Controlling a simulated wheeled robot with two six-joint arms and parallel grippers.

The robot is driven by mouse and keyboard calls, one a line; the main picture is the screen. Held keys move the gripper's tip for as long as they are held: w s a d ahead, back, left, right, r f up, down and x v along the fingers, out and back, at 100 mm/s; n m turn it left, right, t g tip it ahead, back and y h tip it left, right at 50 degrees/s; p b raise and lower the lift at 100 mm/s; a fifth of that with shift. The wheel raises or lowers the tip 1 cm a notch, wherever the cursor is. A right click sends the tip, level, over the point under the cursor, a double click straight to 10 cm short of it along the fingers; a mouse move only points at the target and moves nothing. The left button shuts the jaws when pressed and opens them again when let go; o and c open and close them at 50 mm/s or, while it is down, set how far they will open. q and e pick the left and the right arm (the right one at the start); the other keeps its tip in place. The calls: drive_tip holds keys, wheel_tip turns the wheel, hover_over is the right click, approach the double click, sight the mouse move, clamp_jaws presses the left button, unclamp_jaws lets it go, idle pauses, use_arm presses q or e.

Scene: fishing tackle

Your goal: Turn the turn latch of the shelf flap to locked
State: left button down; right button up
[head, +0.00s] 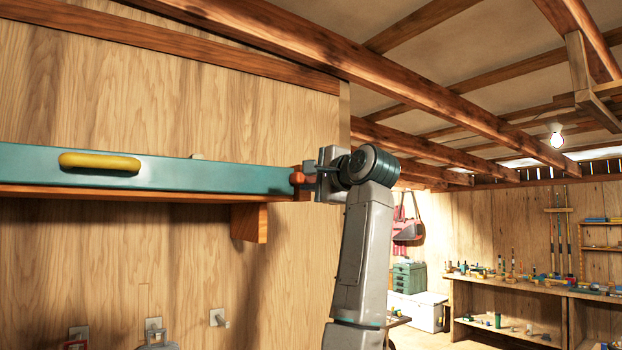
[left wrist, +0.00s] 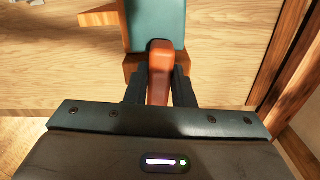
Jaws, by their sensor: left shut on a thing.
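The shelf flap (head: 215,176) is a long teal panel with a yellow handle (head: 100,161), along the front of a wooden wall shelf in the head view. Its teal end also shows in the left wrist view (left wrist: 156,20). The turn latch (head: 297,177) is a small orange-red piece at the flap's right end. In the left wrist view the latch (left wrist: 159,72) points away from me, its far end at the teal panel. My left gripper (head: 311,177) is shut on the latch, with one dark finger on each side (left wrist: 160,82). I cannot tell its exact turn position. My right gripper is not in view.
A wooden bracket (head: 249,222) sits under the shelf, with wall hooks (head: 154,327) below. Roof beams (head: 330,55) run overhead. A workbench (head: 520,288) with small tackle, a green box (head: 408,277) and a white cooler (head: 418,310) stand far right. Room right of the shelf is open.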

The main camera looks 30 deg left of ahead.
use_arm(q)
drive_tip(key=shift+f+n, duration=0.15)
drive_tip(key=shift+n, duration=0.45)
drive_tip(key=c, duration=1.2)
unclamp_jaws()
drive_tip(key=shift+c, duration=0.2)
